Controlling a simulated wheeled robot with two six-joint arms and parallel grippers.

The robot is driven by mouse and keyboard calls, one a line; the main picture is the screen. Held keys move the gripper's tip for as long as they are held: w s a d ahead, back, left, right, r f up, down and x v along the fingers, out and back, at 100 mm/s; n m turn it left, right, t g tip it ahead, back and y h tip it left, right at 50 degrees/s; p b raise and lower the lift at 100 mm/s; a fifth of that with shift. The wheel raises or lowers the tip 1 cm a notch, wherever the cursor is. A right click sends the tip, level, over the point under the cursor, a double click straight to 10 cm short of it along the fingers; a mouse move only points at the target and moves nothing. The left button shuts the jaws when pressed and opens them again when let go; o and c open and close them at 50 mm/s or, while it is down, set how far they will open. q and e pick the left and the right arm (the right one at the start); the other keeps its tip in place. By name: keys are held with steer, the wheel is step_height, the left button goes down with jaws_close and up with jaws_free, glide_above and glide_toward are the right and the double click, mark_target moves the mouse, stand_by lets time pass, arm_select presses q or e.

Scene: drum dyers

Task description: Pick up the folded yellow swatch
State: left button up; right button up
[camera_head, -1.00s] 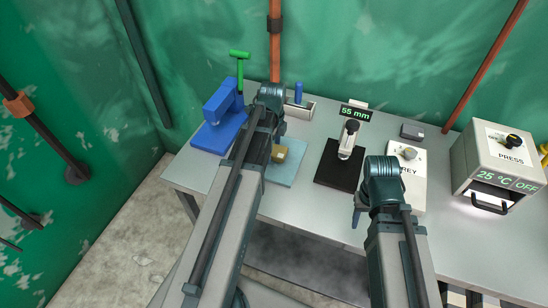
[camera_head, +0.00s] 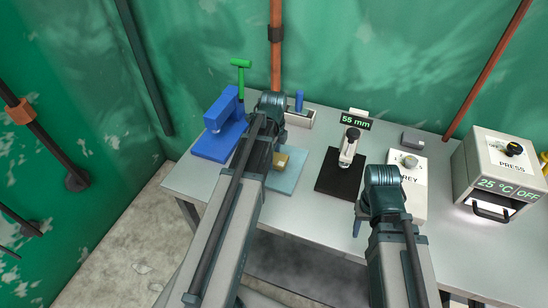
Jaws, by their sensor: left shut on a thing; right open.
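The folded yellow swatch (camera_head: 282,160) is a small yellow block shape over the light blue mat (camera_head: 287,181). My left arm partly covers it. My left gripper (camera_head: 272,157) reaches down at the swatch and is shut on it. Its fingertips are mostly hidden behind my own wrist and arm. I cannot tell whether the swatch touches the mat or is slightly raised. My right gripper (camera_head: 358,224) is open, low over the front of the table, in front of the grey-white box; its fingers are partly hidden by its wrist.
A blue stand (camera_head: 220,130) is left of the mat, with a green T-handled tool (camera_head: 240,72) behind. A black-based gauge (camera_head: 345,160) reading 55 mm stands right of the mat. A white box (camera_head: 415,180) and the press (camera_head: 495,165) are further right.

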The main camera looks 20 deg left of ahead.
mark_target(274, 157)
arm_select(q)
steer(key=shift+r+p, duration=0.5)
steer(key=shift+r, duration=0.1)
arm_select(e)
steer(key=shift+r, duration=0.55)
arm_select(q)
step_height(274, 157, up, 3)
steer(key=p, duration=0.2)
steer(key=shift+f+p, duration=0.1)
steer(key=shift+p, duration=0.3)
arm_select(e)
step_height(274, 157, up, 3)
steer(key=shift+f, duration=0.1)
arm_select(q)
steer(key=s+d+r+p, duration=0.1)
steer(key=s+d, duration=0.7)
steer(key=d, duration=0.5)
steer(key=shift+d, duration=0.35)
arm_select(e)
steer(key=shift+r, duration=0.5)
arm_select(q)
steer(key=shift+s+a, duration=0.1)
arm_select(e)
steer(key=shift+a, duration=0.1)
